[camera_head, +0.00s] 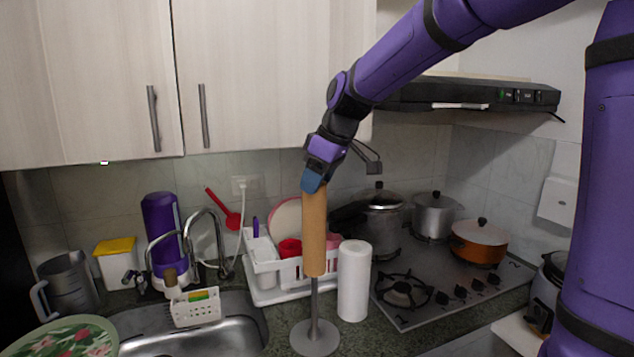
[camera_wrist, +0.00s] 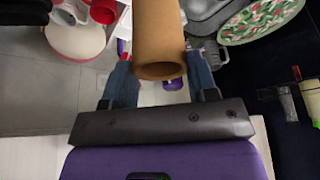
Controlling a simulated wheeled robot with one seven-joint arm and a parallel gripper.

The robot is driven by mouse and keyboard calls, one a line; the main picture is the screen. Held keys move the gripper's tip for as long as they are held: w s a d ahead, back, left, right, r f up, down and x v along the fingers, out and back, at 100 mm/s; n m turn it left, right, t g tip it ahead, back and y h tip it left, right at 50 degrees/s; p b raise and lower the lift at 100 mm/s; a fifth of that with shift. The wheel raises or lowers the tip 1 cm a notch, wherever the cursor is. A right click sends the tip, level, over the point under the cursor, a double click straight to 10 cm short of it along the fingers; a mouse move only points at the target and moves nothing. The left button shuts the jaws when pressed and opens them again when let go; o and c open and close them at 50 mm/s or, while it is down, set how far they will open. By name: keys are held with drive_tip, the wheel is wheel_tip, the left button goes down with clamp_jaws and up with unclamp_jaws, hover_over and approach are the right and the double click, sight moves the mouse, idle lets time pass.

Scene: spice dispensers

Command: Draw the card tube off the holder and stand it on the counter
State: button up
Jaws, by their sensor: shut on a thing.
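The brown card tube (camera_head: 314,232) is upright in the head view, with its lower end well above the counter. My gripper (camera_head: 313,183) is shut on its upper end from above. The holder (camera_head: 314,338) is a grey round base with a thin upright rod. The rod shows below the tube and meets its lower end; how far it reaches inside is hidden. In the wrist view the tube (camera_wrist: 160,35) lies between the two blue fingers, its open top rim facing the camera. The counter (camera_head: 377,338) is dark speckled stone.
A white paper roll (camera_head: 354,282) stands close to the right of the holder. A white dish rack (camera_head: 268,286) is behind and left, the sink (camera_head: 235,325) further left. The stove (camera_head: 420,310) with pots is to the right. Some free counter lies in front of the roll.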

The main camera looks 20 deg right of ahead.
wheel_tip(320, 180, up, 7)
drive_tip(key=shift+r, duration=0.15)
idle(3.4)
drive_tip(key=shift+r, duration=1.95)
